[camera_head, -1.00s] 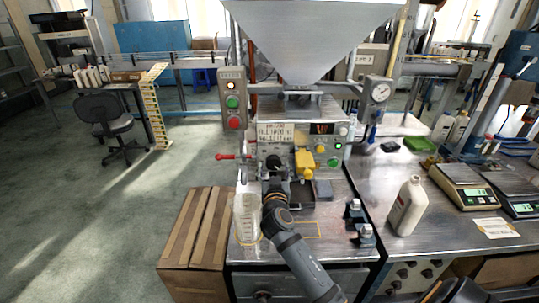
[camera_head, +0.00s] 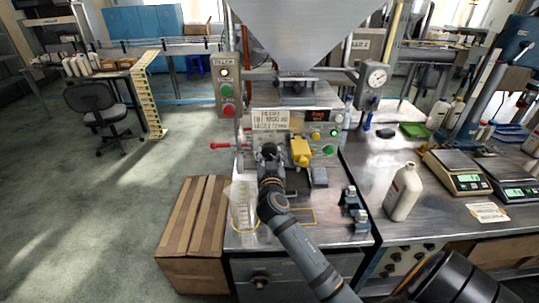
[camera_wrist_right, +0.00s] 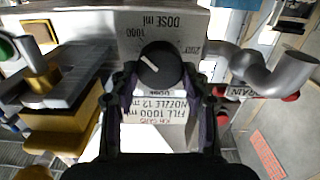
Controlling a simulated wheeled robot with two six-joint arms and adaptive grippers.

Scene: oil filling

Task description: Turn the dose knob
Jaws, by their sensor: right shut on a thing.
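The dose knob (camera_wrist_right: 160,66) is round and black with a white pointer line. In the right wrist view it sits on the grey panel under upside-down DOSE ml lettering, and its pointer slants to the upper left. My right gripper (camera_wrist_right: 161,88) has a dark finger on each side of the knob and is shut on it. In the head view my right gripper (camera_head: 268,153) reaches the front of the filling machine (camera_head: 270,95), and it hides the knob there. My left gripper is not in view.
A clear measuring jug (camera_head: 243,207) stands left of my right arm. A yellow part (camera_head: 300,150) and a red-handled lever (camera_head: 225,146) flank the gripper. A white bottle (camera_head: 403,192) and scales (camera_head: 458,172) are on the right bench. Cardboard boxes (camera_head: 195,230) stand at the left.

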